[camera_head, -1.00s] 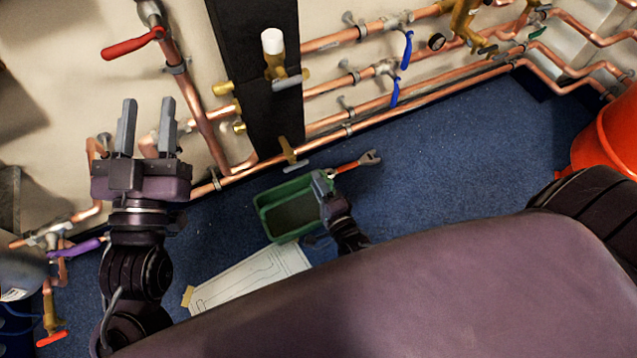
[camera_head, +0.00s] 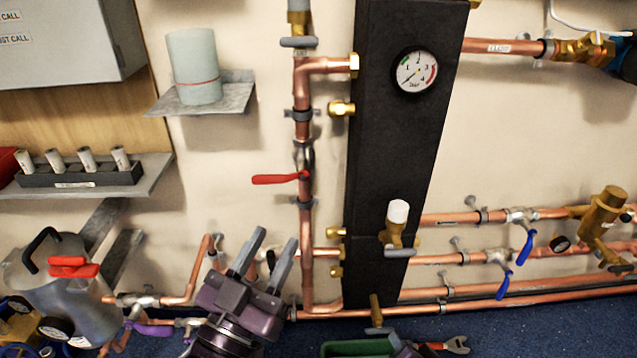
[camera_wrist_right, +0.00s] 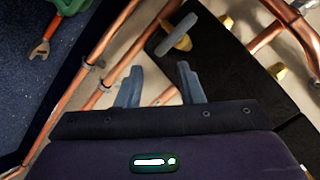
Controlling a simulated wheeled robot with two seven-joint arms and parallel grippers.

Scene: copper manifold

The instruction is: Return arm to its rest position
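My left gripper (camera_head: 274,240) is in the lower left middle of the head view. Its two grey fingers point up and stand apart, with nothing between them. It appears in front of the wall pipes, left of the vertical copper pipe (camera_head: 305,222). My right gripper (camera_wrist_right: 159,72) shows in the right wrist view with its two fingers apart and no object between them. Copper pipes and the black panel lie beyond it. In the head view only a small dark part of my right arm shows at the bottom edge, beside the green tray (camera_head: 357,348).
The black panel (camera_head: 400,150) carries a gauge (camera_head: 415,72) and a white-capped valve (camera_head: 398,212). A red-handled valve (camera_head: 280,179) sticks out left. Shelves hold a grey cylinder (camera_head: 194,68) and a rack (camera_head: 80,175). A wrench (camera_head: 448,345) lies on the blue floor.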

